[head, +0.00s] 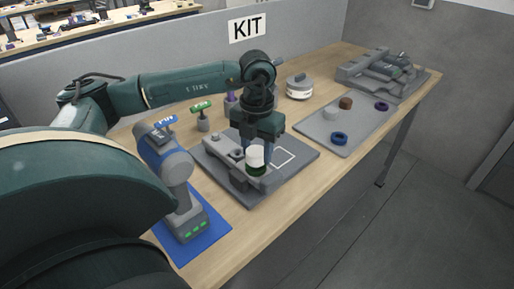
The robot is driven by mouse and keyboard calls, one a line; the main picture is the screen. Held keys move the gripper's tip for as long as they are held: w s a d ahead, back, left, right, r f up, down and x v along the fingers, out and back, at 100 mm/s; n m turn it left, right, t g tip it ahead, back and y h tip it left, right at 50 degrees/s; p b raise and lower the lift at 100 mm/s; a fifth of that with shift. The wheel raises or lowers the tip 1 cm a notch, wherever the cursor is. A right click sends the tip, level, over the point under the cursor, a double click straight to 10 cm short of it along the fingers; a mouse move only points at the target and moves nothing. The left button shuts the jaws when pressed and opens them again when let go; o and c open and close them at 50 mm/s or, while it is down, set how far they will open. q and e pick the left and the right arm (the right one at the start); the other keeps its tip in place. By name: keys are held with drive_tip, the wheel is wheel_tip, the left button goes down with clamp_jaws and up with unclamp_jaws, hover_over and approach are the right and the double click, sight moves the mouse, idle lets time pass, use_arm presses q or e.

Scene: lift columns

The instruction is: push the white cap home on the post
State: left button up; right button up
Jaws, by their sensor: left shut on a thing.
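The white cap (255,153) is between the fingers of my left gripper (257,151), which points down and is shut on it. The cap sits directly above a dark green ring (256,170) on the grey fixture board (296,146). The post itself is hidden, so I cannot tell how far down the cap is. The board also carries a raised grey block beside the cap and a white square outline to its right. My right gripper is not in view.
A blue and grey drill-like tool (168,165) stands on a blue mat (216,224) at the near left. A green-handled tool (202,112) and a grey-white round object (299,88) stand behind. A grey tray (350,136) holds rings and cylinders. A grey machine-like fixture (382,72) is at the far right.

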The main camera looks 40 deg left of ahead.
use_arm(q)
drive_tip(key=shift+s+f, duration=0.1)
drive_tip(key=shift+f, duration=0.1)
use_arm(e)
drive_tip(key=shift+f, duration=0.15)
use_arm(q)
drive_tip(key=o, duration=1.6)
drive_tip(key=shift+r, duration=0.1)
drive_tip(key=shift+r, duration=0.25)
drive_tip(key=shift+r+p, duration=0.75)
drive_tip(key=shift+r, duration=0.05)
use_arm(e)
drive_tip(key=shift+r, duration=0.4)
use_arm(q)
drive_tip(key=shift+r+p, duration=0.65)
drive_tip(key=shift+r, duration=0.2)
drive_tip(key=shift+r+p, duration=1.15)
drive_tip(key=shift+r, duration=0.5)
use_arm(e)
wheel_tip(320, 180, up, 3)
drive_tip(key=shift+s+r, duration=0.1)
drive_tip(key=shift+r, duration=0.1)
